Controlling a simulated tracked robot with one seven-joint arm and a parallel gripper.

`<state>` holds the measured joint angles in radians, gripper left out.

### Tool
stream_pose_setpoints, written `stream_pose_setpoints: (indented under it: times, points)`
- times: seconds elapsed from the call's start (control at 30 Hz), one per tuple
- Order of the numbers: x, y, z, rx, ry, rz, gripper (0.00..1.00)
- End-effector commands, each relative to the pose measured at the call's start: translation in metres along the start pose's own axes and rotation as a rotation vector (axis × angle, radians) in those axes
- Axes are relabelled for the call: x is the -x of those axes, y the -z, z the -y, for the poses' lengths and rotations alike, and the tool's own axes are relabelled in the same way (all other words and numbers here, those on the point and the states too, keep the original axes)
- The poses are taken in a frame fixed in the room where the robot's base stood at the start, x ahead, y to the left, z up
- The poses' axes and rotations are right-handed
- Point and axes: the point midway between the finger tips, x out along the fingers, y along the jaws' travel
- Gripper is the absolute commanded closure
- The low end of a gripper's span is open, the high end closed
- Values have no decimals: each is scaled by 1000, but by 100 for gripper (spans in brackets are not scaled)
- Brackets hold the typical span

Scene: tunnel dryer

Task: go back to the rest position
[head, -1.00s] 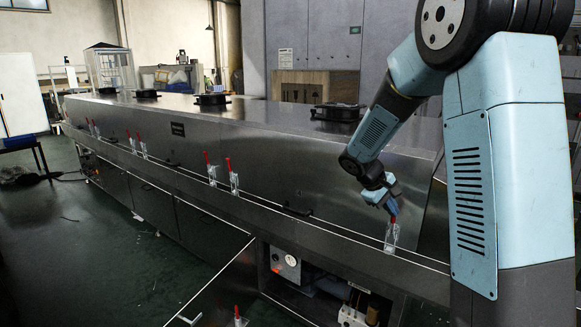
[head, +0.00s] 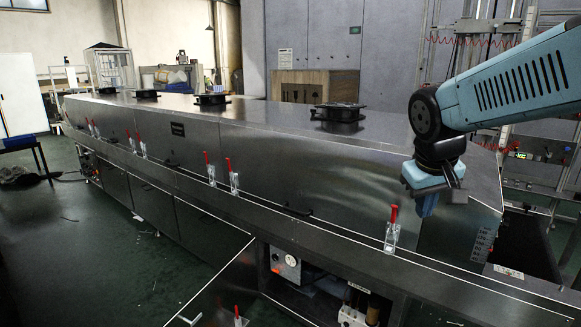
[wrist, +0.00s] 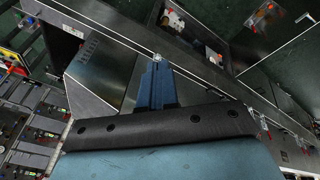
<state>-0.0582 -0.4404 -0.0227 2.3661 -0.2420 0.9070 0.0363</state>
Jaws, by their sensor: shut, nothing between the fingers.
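My gripper (head: 427,205) hangs at the end of my arm, at the right of the head view, in front of the dryer's steel side. Its blue fingers are together, with nothing between them. In the wrist view the shut fingers (wrist: 155,82) point up the picture over the dryer's edge. A toggle clamp with a red handle (head: 393,215) stands upright on the dryer's ledge, left of my gripper and apart from it in the head view.
The long steel dryer (head: 270,150) crosses the view, with several red-handled clamps along its ledge. Black fans (head: 338,112) sit on top. An open lower panel (head: 215,290) juts out at the front.

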Motion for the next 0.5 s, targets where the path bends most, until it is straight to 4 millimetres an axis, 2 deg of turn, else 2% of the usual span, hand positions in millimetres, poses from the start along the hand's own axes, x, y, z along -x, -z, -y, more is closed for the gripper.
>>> stream_pose_setpoints:
  times: [0.1,0.3,0.5]
  points:
    - [16,-22,8,-47,40,-50,100]
    - [35,-55,22,-115,107,-123,100]
    - [44,-73,30,-154,147,-166,100]
